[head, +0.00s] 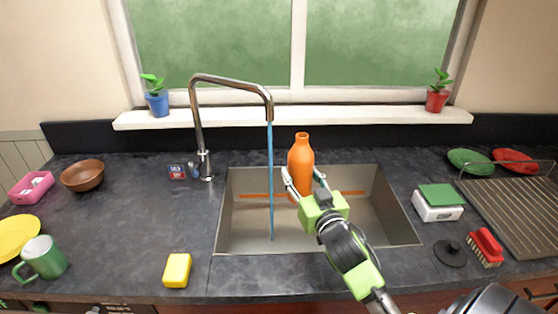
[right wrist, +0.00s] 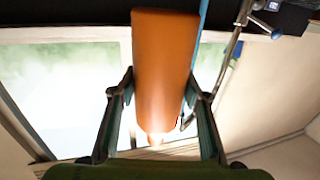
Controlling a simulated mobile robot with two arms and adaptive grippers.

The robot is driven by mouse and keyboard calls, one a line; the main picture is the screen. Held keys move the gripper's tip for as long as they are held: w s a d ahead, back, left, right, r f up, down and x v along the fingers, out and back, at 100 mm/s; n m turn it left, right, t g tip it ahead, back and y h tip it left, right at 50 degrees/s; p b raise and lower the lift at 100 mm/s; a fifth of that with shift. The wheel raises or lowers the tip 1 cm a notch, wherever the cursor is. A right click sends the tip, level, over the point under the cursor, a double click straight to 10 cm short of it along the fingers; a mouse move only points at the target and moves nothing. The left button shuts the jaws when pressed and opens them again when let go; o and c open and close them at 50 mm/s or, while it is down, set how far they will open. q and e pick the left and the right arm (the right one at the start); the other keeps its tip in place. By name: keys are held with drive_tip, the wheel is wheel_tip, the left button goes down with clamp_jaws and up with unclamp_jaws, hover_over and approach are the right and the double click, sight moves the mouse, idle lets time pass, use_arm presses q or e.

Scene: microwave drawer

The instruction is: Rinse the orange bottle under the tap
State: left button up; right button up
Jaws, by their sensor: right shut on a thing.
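The orange bottle (head: 301,160) is upright over the sink (head: 240,215), beside and to the right of the running water. My right gripper (head: 303,184) is shut on the bottle's lower part. The right wrist view also shows the bottle (right wrist: 165,70) between the two fingers (right wrist: 160,100). The tap (head: 230,82) is a curved chrome spout at the back left of the sink. A blue stream of water (head: 271,180) falls from it into the basin. In the head view the bottle and the stream look apart. My left gripper is not in view.
A yellow sponge (head: 177,270) lies in front of the sink at left. A green mug (head: 42,258) stands far left. The counter left of the sink has free room.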

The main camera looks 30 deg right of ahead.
sight(310, 167)
drive_tip(key=s+r+p, duration=0.3)
drive_tip(key=s+p, duration=0.1)
drive_tip(key=shift+s+r, duration=0.2)
drive_tip(key=shift+r, duration=0.2)
drive_tip(key=shift+s+r+p, duration=0.1)
drive_tip(key=shift+s+p, duration=0.25)
drive_tip(key=shift+p, duration=0.05)
